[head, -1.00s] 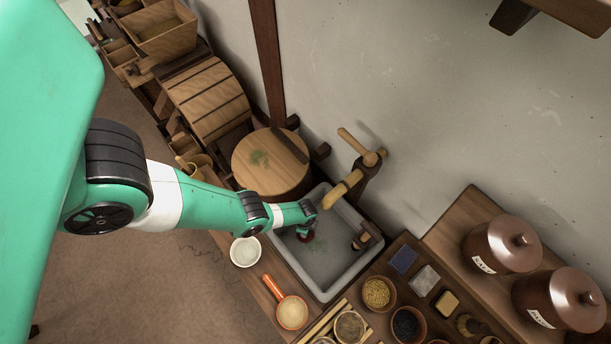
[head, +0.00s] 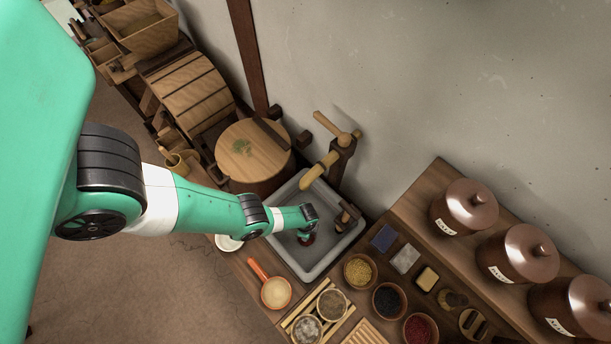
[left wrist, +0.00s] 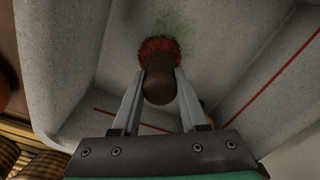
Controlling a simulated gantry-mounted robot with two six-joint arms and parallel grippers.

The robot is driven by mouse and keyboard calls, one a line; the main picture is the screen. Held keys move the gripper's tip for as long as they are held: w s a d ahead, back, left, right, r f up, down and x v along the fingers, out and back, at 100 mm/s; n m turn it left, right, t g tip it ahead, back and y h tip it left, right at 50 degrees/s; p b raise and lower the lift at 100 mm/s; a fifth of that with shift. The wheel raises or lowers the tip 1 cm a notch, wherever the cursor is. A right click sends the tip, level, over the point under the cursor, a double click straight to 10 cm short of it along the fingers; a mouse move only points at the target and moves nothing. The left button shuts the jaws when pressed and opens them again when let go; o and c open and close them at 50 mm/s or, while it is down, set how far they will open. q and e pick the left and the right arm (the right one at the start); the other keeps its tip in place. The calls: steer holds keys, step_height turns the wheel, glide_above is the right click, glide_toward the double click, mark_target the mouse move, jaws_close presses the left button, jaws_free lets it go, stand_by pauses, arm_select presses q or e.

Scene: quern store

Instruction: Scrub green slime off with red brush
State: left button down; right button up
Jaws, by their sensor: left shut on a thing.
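My left gripper (head: 309,228) reaches down into the grey stone sink (head: 272,252). In the left wrist view its two fingers (left wrist: 160,88) are shut on the brown wooden knob of the red brush (left wrist: 160,47). The red bristles face the sink floor; I cannot tell whether they touch it. A faint green slime smear (left wrist: 172,24) lies on the sink floor just beyond the bristles. In the head view the brush is mostly hidden under the gripper. My right gripper is not in view.
A wooden tap (head: 320,172) stands at the sink's back. A white bowl (head: 228,243) sits near the arm.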

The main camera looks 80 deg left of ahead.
arm_select(q)
steer(key=r, duration=0.1)
steer(key=r+p, duration=0.1)
steer(key=r, duration=0.1)
steer(key=r+p, duration=0.1)
steer(key=shift+s+a+r, duration=0.1)
steer(key=shift+s+r, duration=0.2)
steer(key=shift+r, duration=0.1)
steer(key=shift+w+r+p, duration=0.15)
steer(key=shift+r+p, duration=0.6)
steer(key=shift+p, duration=0.2)
steer(key=shift+r+p, duration=1.4)
steer(key=shift+r, duration=0.05)
